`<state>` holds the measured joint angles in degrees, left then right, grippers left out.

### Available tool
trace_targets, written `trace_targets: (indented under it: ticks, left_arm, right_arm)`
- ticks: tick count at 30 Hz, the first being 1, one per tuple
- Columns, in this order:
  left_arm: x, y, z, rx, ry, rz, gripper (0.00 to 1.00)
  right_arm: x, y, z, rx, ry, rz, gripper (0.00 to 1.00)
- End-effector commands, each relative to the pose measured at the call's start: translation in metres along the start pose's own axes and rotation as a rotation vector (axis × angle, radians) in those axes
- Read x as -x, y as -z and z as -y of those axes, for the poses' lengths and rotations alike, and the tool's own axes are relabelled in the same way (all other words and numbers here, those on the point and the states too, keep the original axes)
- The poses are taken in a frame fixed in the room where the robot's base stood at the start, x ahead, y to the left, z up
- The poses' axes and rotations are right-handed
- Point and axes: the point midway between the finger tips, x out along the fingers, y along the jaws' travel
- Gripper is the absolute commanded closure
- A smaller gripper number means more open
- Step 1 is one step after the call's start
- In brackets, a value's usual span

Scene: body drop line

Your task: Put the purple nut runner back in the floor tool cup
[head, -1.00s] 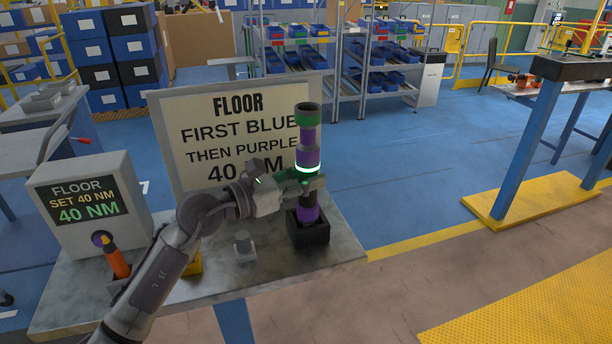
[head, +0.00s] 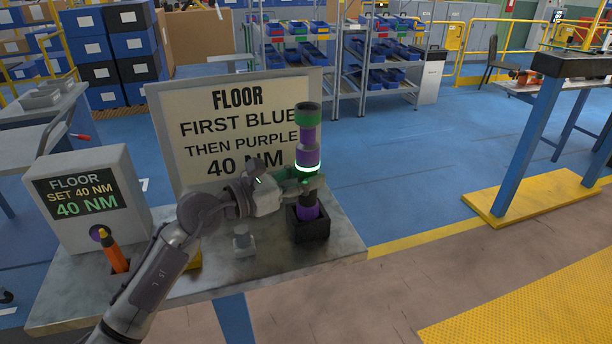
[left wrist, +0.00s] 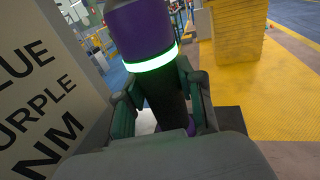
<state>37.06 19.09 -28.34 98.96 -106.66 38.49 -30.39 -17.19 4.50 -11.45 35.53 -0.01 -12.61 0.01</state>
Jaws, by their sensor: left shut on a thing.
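The purple nut runner (head: 307,148) stands upright, with a green and dark top and a glowing green ring. My left gripper (head: 305,186) is shut around its dark body just below the ring. The nut runner also shows in the left wrist view (left wrist: 142,36), between the fingers of my left gripper (left wrist: 158,100). Its purple lower end is inside the mouth of the black floor tool cup (head: 309,232) on the grey table. Whether it touches the cup's bottom is hidden. My right gripper is not in view.
A sign (head: 235,135) stands behind the cup. A control box (head: 85,195) reading 40 NM and an orange tool (head: 113,252) in a holder are at the table's left. A small grey fitting (head: 242,242) sits left of the cup.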

Motion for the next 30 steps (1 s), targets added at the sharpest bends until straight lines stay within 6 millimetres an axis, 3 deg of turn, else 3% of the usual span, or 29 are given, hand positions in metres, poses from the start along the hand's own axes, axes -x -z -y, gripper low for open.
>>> trace_targets:
  ticks: [30]
  left_arm:
    - [0.000,0.016,0.000,-0.002,-0.001,0.007,1.00]
  right_arm:
    - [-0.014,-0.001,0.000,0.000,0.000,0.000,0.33]
